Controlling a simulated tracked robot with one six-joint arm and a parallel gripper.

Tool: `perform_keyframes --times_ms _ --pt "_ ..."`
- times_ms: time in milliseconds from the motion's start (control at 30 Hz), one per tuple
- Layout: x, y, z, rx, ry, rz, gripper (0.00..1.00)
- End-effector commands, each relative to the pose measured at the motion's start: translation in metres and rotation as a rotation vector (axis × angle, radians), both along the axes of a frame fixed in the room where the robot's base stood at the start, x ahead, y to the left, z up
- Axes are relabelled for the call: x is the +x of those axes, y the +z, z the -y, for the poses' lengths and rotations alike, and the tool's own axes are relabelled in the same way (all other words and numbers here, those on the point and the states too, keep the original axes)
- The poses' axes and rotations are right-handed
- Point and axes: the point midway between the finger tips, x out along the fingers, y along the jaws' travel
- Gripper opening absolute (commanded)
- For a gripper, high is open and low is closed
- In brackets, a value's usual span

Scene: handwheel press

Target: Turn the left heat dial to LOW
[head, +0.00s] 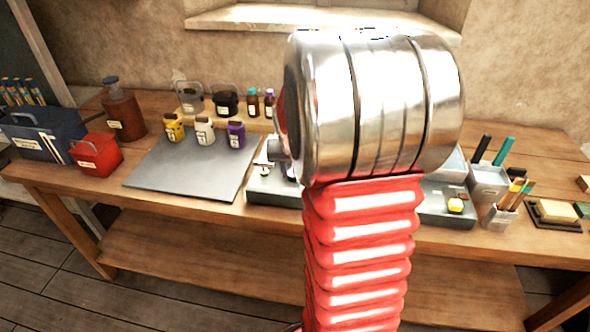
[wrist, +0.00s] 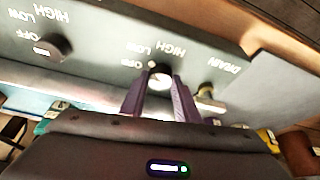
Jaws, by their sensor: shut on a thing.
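In the wrist view the grey control panel (wrist: 105,45) appears turned over, with the DRAIN label and a brass tap (wrist: 208,100) on the right. Beside the tap is the left heat dial (wrist: 160,76), with OFF, LOW and HIGH marked around it. My gripper (wrist: 160,82) has its two purple fingers on either side of this dial, shut on it. The dial's pointer is hidden or too small to read. The other heat dial (wrist: 55,46) sits apart at the picture's left. In the head view my arm hides the gripper and both dials.
The wooden bench (head: 80,180) holds a grey mat (head: 190,165), colored jars (head: 236,134), a red box (head: 97,153), and a brown pump bottle (head: 124,110). Grey containers (head: 488,181) and a pen cup (head: 500,217) stand right of my arm.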

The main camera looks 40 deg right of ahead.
Motion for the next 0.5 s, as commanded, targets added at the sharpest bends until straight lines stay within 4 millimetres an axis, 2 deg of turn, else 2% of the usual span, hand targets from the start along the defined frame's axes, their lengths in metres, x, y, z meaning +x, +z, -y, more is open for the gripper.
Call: perform_keyframes --times_ms 500 --pt "0.0024 0.0006 -0.0033 0.003 -0.165 0.002 0.06"
